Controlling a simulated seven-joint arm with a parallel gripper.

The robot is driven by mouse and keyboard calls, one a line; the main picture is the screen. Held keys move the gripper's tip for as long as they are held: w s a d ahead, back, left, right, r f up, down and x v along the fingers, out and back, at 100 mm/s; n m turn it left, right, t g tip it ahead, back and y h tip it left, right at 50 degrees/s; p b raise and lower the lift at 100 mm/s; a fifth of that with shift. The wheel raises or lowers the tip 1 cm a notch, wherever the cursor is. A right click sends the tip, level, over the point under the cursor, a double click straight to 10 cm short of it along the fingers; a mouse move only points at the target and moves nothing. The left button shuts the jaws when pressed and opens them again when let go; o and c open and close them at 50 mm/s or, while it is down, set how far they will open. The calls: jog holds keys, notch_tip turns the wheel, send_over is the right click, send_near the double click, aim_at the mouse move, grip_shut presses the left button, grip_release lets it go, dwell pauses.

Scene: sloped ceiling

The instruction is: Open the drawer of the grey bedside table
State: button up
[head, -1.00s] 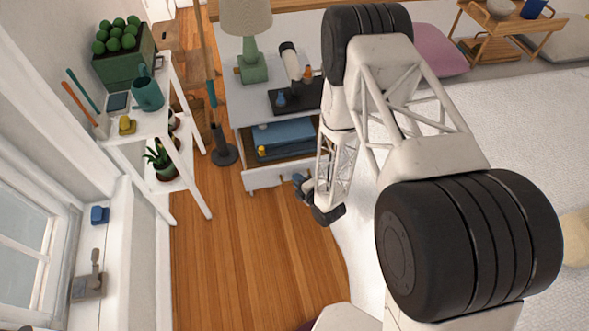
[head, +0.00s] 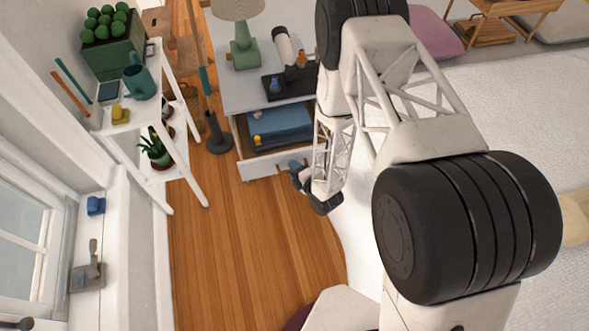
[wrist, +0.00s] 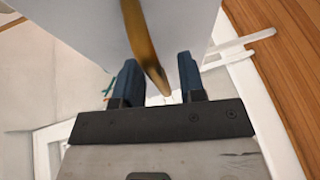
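The grey bedside table (head: 230,92) stands at the upper middle of the head view. Its drawer (head: 262,168) is pulled out, and a folded blue cloth (head: 282,122) and a small yellow object (head: 257,140) show inside. My gripper (head: 296,168) is at the right part of the drawer front. In the wrist view, the brass handle (wrist: 146,45) passes between the two blue fingers of my gripper (wrist: 160,75). The fingers are apart, with a gap beside the handle, so they are around it but not closed on it.
A green lamp (head: 243,52) and a black tray (head: 285,87) with small items stand on the table. A dark pole base (head: 220,143) and a white plant shelf (head: 186,165) are to the left. Wooden floor (head: 250,240) in front is clear.

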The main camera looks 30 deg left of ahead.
jog(key=v, duration=0.7)
jog(key=shift+d, duration=0.35)
jog(key=shift+s+r, duration=0.1)
jog(key=shift+s, duration=0.05)
jog(key=shift+r, duration=0.1)
dwell(0.4)
